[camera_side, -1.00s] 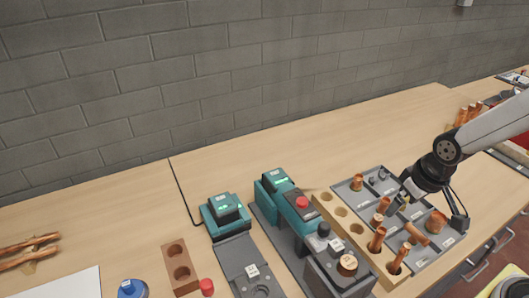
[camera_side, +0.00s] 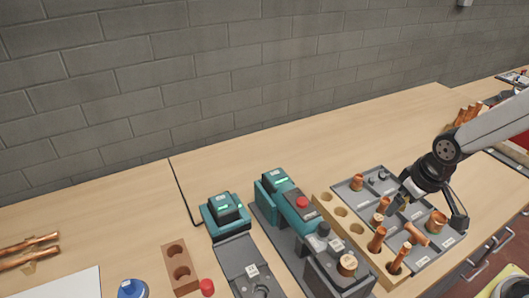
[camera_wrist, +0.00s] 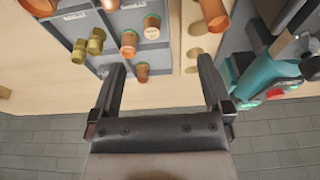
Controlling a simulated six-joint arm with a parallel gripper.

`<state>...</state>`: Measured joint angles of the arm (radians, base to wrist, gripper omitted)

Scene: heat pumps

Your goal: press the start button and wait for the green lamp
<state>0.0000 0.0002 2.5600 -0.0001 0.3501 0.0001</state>
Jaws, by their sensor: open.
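Which control is the start button, and which light is the lamp, I cannot tell for certain. My gripper (camera_wrist: 160,70) is open, with nothing between its fingers in the wrist view. In the side view it is over the parts tray, right of the teal devices and away from the red button.
The grey compartment tray (camera_side: 345,190) holds copper and brass fittings. A wooden rack (camera_side: 326,199) with upright copper tubes stands between tray and devices. A grey fixture with a black knob (camera_side: 323,229) is in front. The bench behind the devices is clear up to the block wall.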

